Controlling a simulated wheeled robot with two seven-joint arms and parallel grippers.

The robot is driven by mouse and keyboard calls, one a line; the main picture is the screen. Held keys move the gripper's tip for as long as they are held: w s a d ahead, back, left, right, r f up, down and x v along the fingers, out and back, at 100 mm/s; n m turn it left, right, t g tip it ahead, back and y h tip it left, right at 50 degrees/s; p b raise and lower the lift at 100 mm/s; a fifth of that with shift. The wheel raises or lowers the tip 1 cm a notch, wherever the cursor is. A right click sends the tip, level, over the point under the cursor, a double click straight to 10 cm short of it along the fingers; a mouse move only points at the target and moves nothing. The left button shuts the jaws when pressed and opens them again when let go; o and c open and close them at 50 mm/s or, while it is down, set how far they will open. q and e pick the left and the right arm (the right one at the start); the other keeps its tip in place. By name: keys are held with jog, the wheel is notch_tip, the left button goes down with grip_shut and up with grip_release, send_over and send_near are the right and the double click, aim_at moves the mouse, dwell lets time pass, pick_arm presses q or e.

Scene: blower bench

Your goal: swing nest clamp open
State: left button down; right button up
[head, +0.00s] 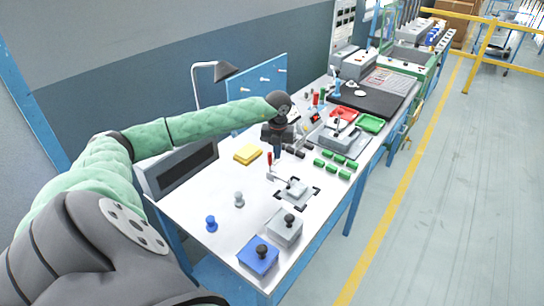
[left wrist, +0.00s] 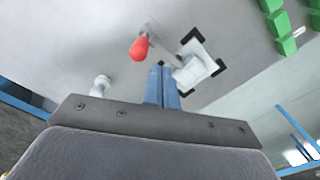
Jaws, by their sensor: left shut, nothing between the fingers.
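The nest clamp has a red-tipped handle (head: 269,159) that stands up at the left side of a small grey nest (head: 296,187) with black corner marks on the bench. In the left wrist view the red handle tip (left wrist: 140,47) is up and left of my fingers, and the nest (left wrist: 197,68) is beyond them to the right. My left gripper (head: 277,156) points down close to the handle; its blue fingers (left wrist: 162,72) are shut and empty. I cannot tell whether they touch the clamp arm. My right gripper is not in view.
Blue (head: 258,263) and grey (head: 285,233) blocks with black knobs stand at the near edge. A blue peg (head: 211,223) and a grey peg (head: 239,199) stand to the left. Yellow block (head: 248,153) and several green blocks (head: 338,158) flank the gripper.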

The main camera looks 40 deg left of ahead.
pick_arm(q)
jog(key=shift+f+b, duration=1)
jog(key=shift+f, duration=0.45)
jog(key=shift+a, duration=0.7)
jog(key=shift+s+a+b, duration=0.1)
jog(key=shift+a+b, duration=0.25)
jog(key=shift+s+a+b, duration=0.15)
jog(key=shift+a+b, duration=0.35)
jog(key=shift+a, duration=0.9)
jog(key=shift+s+a+f+b, duration=0.1)
jog(key=shift+a+f+b, duration=0.35)
jog(key=shift+a, duration=0.2)
jog(key=shift+s+a+f+b, duration=0.1)
jog(key=shift+a+f+b, duration=0.3)
jog(key=shift+a, duration=0.25)
jog(key=shift+r, duration=0.2)
notch_tip(320, 180, up, 10)
jog(key=p, duration=0.3)
dwell(0.5)
